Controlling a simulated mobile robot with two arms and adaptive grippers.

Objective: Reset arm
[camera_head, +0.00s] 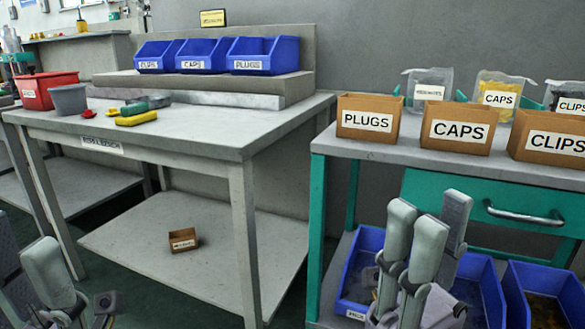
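My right gripper (428,225) is at the lower right, in front of the green-framed bench. Its grey fingers point up, with their tips apart and nothing visible between them. They cover part of the blue bins below. My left gripper (50,285) is at the lower left corner, partly cut off by the picture's edge. Its visible fingers are spread apart and I see nothing held in them. Both grippers are clear of the items on the benches.
The left bench (210,135) carries blue bins (262,55), a red bin (47,90), a grey bin (69,99) and yellow and green parts (137,118). A small box (183,239) sits on its shelf. Cardboard boxes (458,130) and bags stand on the right bench (400,154).

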